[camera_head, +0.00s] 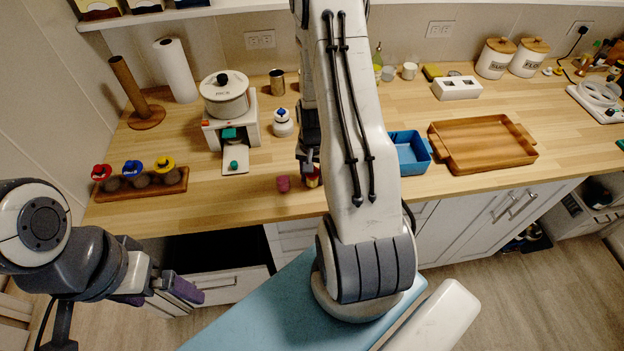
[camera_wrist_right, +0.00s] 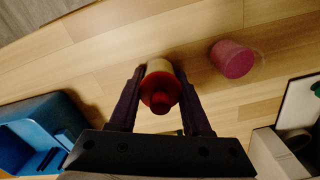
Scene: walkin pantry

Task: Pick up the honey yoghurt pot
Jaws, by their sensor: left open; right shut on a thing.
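A small pot with a pale yellow body and a red knobbed top, which looks like the honey yoghurt pot (camera_head: 313,181), is at the counter's front edge. In the right wrist view the pot (camera_wrist_right: 160,90) is between the fingers of my right gripper (camera_wrist_right: 160,98), which is shut on it. My right gripper (camera_head: 309,168) points down and partly hides the pot in the head view; no label is readable. A pink-red pot (camera_head: 283,184) stands apart just left of it, also in the right wrist view (camera_wrist_right: 232,59). My left gripper (camera_head: 160,293) is open and empty, below the counter front.
A blue bin (camera_head: 410,153) and a wooden tray (camera_head: 483,144) are to the right on the counter (camera_head: 222,192).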

